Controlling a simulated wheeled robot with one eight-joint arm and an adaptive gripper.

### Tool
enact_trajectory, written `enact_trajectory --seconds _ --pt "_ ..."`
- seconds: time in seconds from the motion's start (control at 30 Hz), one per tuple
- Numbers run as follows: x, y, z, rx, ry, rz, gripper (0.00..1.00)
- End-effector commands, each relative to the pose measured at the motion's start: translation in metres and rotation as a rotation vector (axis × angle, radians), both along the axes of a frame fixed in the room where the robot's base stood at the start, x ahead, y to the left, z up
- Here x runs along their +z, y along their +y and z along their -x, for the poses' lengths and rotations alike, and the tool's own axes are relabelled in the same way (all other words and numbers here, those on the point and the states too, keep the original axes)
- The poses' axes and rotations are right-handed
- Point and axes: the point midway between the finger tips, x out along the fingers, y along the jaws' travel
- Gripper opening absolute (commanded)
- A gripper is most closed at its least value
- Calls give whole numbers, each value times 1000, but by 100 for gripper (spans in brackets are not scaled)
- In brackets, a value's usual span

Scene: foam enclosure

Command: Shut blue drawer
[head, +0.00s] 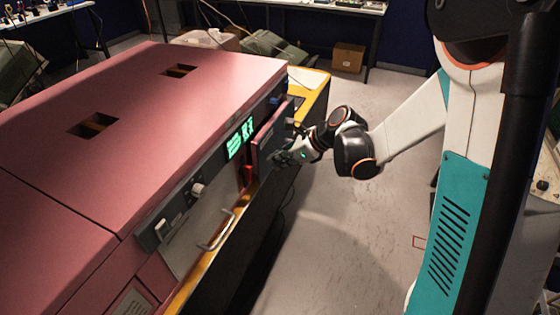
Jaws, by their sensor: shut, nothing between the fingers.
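A large pink machine (190,85) fills the left side of the head view. Its front has a dark strip with a green lit display (240,138). At the right end of the front, a small dull reddish panel (271,135) stands out from the face; I cannot tell whether it is a drawer front or a door. No plainly blue drawer shows; only a small blue patch (276,99) is near the top right corner. My gripper (278,158) is shut and empty, close to the lower outer side of the panel. I cannot tell whether they touch.
A metal bar handle (217,232) and a knob (198,189) stick out from the front. A yellow ledge (314,92) runs along the machine's base. The floor (345,225) to the right is open. A cardboard box (348,58) sits under the back table.

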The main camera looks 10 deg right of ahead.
Motion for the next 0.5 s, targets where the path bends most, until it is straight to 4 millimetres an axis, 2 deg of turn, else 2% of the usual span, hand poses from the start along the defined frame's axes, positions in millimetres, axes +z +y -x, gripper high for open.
enact_trajectory --seconds 0.13,0.37,0.5 --pt "0 7 -5 2 1 0 0" --pt "0 36 -26 4 0 0 0" --pt "0 38 -28 1 -1 -2 0"
